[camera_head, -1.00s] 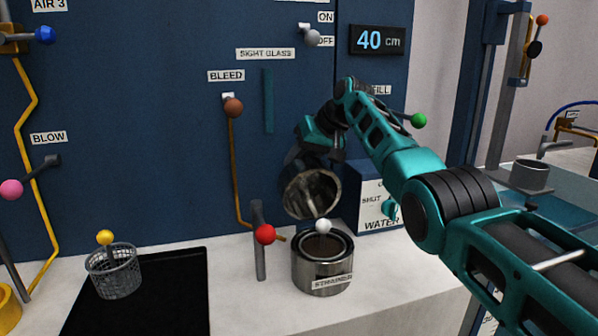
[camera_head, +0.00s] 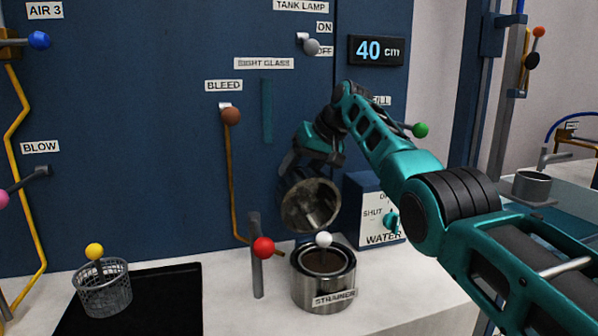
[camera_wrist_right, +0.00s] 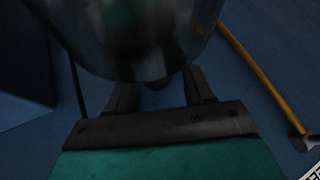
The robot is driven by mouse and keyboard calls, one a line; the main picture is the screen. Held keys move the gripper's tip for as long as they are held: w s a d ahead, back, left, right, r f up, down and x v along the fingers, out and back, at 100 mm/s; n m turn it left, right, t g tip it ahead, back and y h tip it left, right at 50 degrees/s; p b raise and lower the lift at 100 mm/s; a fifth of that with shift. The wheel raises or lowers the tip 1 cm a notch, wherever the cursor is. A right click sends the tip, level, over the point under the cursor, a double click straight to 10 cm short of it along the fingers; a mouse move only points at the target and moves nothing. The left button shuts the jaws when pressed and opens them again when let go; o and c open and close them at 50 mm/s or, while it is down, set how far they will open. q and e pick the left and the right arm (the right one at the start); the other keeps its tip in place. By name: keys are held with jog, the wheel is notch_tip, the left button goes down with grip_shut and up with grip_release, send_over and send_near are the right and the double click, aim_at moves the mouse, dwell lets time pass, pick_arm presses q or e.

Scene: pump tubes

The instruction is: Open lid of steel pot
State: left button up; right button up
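The steel pot (camera_head: 311,293) stands on the counter, labelled STRAINER, with its mouth uncovered. A dark round insert with a white ball (camera_head: 323,240) sits in its mouth. The steel lid (camera_head: 309,206) is raised at the pot's back, its hollow inner side facing me. My right gripper (camera_head: 291,168) is above and behind the lid, its fingertips partly hidden. In the right wrist view, the shiny lid (camera_wrist_right: 130,35) with a small nub lies across the fingers (camera_wrist_right: 160,90), which are spread apart with a gap between them. My left gripper is out of view.
A red-knobbed post (camera_head: 257,265) stands left of the pot, and a WATER box (camera_head: 378,215) stands behind right. A wire basket (camera_head: 103,290) is on a black mat (camera_head: 150,305). The blue panel (camera_head: 150,130) is close behind the lid.

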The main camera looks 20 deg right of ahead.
jog(key=shift+f, duration=0.2)
jog(key=shift+s+d+r, duration=0.2)
jog(key=shift+r, duration=0.15)
jog(key=v, duration=1.2)
jog(key=shift+d, duration=0.1)
